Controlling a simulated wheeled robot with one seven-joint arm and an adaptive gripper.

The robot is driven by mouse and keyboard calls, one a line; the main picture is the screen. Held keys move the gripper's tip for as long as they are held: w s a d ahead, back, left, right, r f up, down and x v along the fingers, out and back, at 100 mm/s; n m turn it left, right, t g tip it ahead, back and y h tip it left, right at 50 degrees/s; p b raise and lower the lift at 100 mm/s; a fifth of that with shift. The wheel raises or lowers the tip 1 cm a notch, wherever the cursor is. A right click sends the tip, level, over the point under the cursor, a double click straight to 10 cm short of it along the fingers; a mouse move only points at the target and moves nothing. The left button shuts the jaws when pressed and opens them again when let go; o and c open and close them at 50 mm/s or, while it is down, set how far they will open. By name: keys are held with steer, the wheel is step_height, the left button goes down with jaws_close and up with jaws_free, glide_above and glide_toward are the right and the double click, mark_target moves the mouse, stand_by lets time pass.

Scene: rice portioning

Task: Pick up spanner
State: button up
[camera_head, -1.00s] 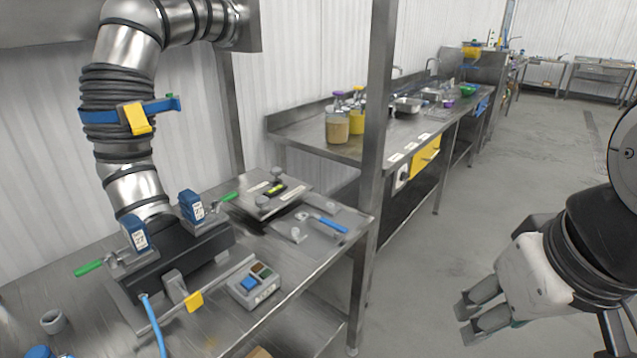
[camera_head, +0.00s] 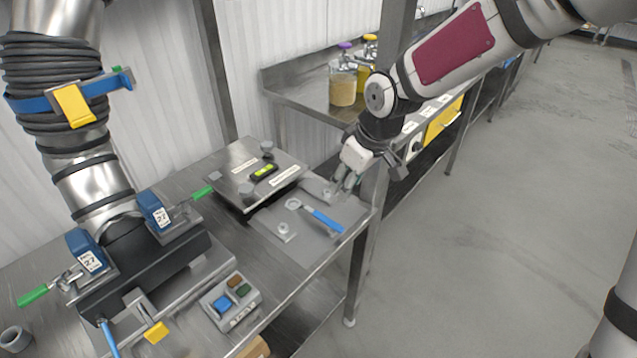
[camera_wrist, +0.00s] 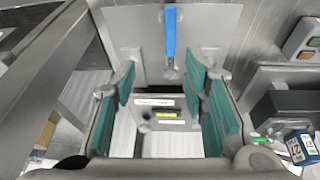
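The spanner (camera_head: 322,219), with a blue handle and a grey ring-shaped head, lies on a grey plate (camera_head: 276,222) near the right end of the metal table. In the wrist view the spanner (camera_wrist: 170,33) shows at the top middle, beyond the fingers. My gripper (camera_head: 347,190) is over the back right corner of the plate, behind the spanner handle and apart from it. In the wrist view my gripper (camera_wrist: 165,105) is open, with teal pads wide apart and nothing between them.
A scale-like metal unit (camera_head: 240,172) stands left of the plate. A button box (camera_head: 231,302) and a clamped chute with green-handled clamps are further left. A metal post (camera_head: 366,240) rises at the table's right corner, close to my arm. Jars (camera_head: 343,88) stand on the bench behind.

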steer(key=w+a+f+y, duration=0.1)
steer(key=a+f, duration=0.1)
steer(key=a, duration=0.1)
glide_above(319, 215)
steer(key=d, duration=0.1)
steer(key=shift+n, duration=0.3)
steer(key=f, duration=0.7)
steer(key=shift+s+d+f, duration=0.1)
steer(key=shift+s+d, duration=0.05)
steer(key=shift+s, duration=0.25)
steer(key=shift+s+d+x, duration=0.1)
steer(key=shift+s+x, duration=0.05)
steer(key=shift+x, duration=1.2)
steer(key=shift+s+d+x, duration=0.1)
steer(key=shift+s+x, duration=0.05)
steer(key=shift+x, duration=1.15)
steer(key=shift+f, duration=0.35)
steer(key=shift+c, duration=0.6)
jaws_close()
